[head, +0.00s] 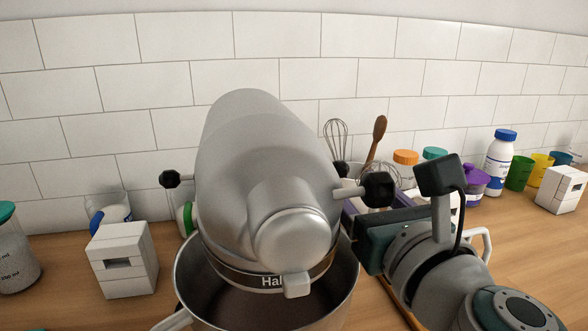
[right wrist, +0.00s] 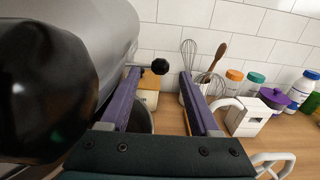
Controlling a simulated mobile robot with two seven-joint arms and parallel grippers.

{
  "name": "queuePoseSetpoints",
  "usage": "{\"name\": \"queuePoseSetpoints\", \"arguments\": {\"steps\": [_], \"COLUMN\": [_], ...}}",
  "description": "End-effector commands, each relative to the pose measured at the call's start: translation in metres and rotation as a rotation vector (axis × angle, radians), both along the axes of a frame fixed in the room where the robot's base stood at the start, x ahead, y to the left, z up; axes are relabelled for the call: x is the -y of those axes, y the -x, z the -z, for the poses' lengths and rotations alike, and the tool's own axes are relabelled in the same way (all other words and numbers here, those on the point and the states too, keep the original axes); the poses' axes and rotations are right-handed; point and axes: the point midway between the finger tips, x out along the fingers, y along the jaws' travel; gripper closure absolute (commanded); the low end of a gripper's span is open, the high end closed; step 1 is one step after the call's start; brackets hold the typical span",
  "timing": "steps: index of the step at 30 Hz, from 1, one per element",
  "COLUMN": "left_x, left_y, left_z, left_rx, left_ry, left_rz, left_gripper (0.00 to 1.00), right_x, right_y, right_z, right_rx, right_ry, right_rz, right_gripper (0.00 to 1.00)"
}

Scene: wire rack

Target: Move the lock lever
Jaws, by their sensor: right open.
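A silver stand mixer (head: 265,150) stands in the middle of the head view, its head over a metal bowl (head: 345,285). A black-knobbed lever (head: 378,189) sticks out on its right side, and a smaller black knob (head: 340,168) shows behind it. In the right wrist view a large black knob (right wrist: 40,90) fills the left foreground. A small knob on a thin stem (right wrist: 160,66) appears between the fingertips, apparently farther off. I cannot tell which knob is the lock lever. My right gripper (right wrist: 160,76) is open and empty beside the mixer. My left gripper is out of view.
Another black knob (head: 170,179) is on the mixer's left. White block-like objects (head: 124,260) stand on the wooden counter at both sides. A whisk (head: 336,135), a wooden spoon (head: 377,140) and several bottles and cups stand at the back right. A tiled wall (head: 280,45) closes the back.

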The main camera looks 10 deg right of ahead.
Motion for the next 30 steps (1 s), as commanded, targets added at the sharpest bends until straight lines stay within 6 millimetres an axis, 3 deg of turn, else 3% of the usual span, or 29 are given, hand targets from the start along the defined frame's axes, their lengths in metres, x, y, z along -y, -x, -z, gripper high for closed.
{"name": "queuePoseSetpoints", "arguments": {"steps": [7, 18, 30], "left_x": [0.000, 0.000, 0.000], "left_y": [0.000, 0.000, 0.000], "left_z": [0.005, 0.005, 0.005], "left_rx": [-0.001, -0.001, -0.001], "left_ry": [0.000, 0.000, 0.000], "left_rz": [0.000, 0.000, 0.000], "left_gripper": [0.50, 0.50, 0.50], "right_x": [-0.001, -0.001, -0.001], "right_y": [-0.032, -0.038, -0.037], "right_z": [0.001, 0.000, 0.000], "right_rx": [0.000, 0.000, 0.000], "right_ry": [0.000, 0.000, 0.001], "right_rz": [0.000, 0.000, 0.001], "right_gripper": [0.38, 0.38, 0.81]}}
